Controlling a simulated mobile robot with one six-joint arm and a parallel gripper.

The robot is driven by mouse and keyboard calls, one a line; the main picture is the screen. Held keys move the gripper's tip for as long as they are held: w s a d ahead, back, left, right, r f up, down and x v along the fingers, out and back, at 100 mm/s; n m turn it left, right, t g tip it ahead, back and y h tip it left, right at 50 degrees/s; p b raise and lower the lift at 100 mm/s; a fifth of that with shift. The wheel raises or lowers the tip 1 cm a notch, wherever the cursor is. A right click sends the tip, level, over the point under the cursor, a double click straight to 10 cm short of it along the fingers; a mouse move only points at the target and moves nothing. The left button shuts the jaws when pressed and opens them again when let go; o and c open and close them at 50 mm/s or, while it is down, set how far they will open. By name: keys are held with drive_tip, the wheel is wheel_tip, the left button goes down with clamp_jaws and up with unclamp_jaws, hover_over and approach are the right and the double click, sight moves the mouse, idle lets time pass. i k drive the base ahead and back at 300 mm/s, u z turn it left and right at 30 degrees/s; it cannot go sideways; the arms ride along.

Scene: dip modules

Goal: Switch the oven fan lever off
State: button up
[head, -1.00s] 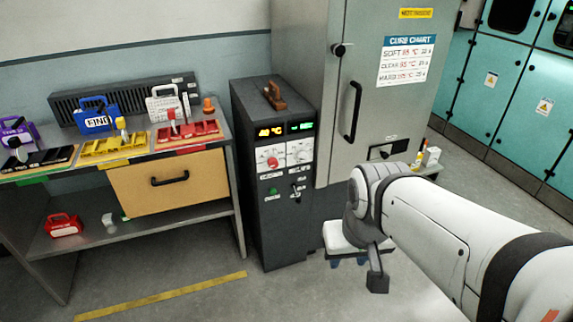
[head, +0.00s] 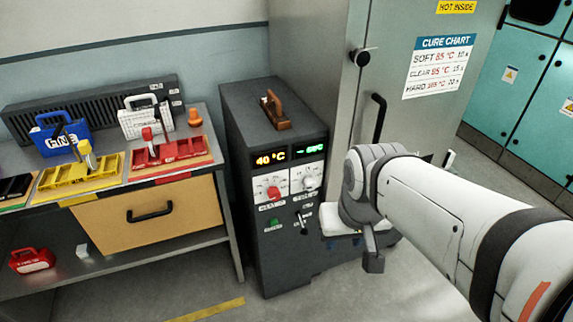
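The dark control cabinet (head: 262,205) stands beside the tall grey oven (head: 315,45). Low on its front, to the right of a green button (head: 274,223), is a small dark lever (head: 303,221) with a pale tip; it looks like the fan lever. Its label and exact position are too small to read. My white arm reaches in from the right, and its dark end (head: 373,262) hangs to the right of the cabinet, apart from the lever. I cannot make out the fingers.
Above the lever are a red knob (head: 273,192), a white dial (head: 308,178) and displays. A workbench (head: 215,175) with trays and a drawer stands at left. Floor in front is free.

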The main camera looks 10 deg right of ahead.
sight(303, 232)
drive_tip(key=u, duration=0.05)
drive_tip(key=i, duration=0.1)
drive_tip(key=z, duration=0.05)
drive_tip(key=k, duration=1.3)
drive_tip(key=z, duration=0.6)
drive_tip(key=i, duration=1.65)
drive_tip(key=u, duration=0.55)
